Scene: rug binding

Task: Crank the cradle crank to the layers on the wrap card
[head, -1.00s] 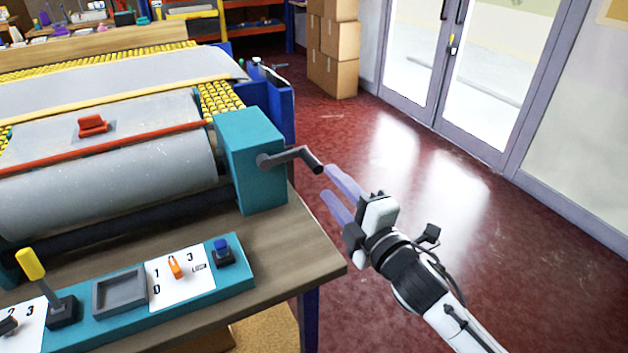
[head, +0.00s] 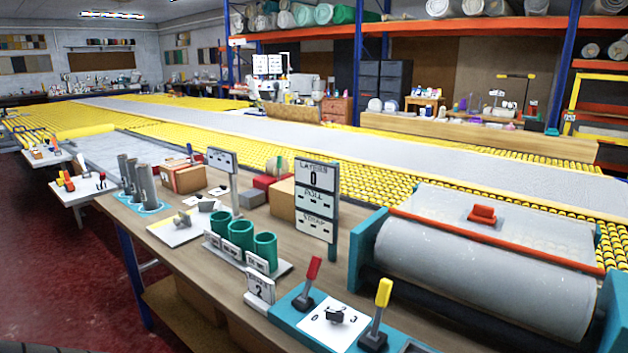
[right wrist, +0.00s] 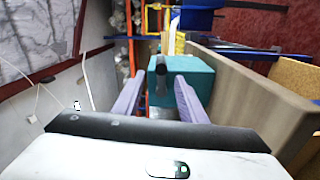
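The cradle with its grey roll (head: 480,275) sits between teal end blocks (head: 368,240) at the right of the head view. Its crank is outside the head view. In the right wrist view a dark crank part (right wrist: 160,72) shows in front of a teal block (right wrist: 200,82). My right gripper (right wrist: 156,88) has its two lilac fingers apart, with the crank ahead of or between them; contact is unclear. A small white card (head: 260,288) shows a 2; its heading is too small to read. The display board (head: 316,180) reads LAYERS 0. My left gripper is not in view.
A teal control panel (head: 290,318) with red and yellow levers and a dial stands at the bench front. Green cups (head: 240,236), grey tubes (head: 135,178) and boxes (head: 184,177) stand along the bench (head: 195,262). Red floor (head: 60,270) is open at left.

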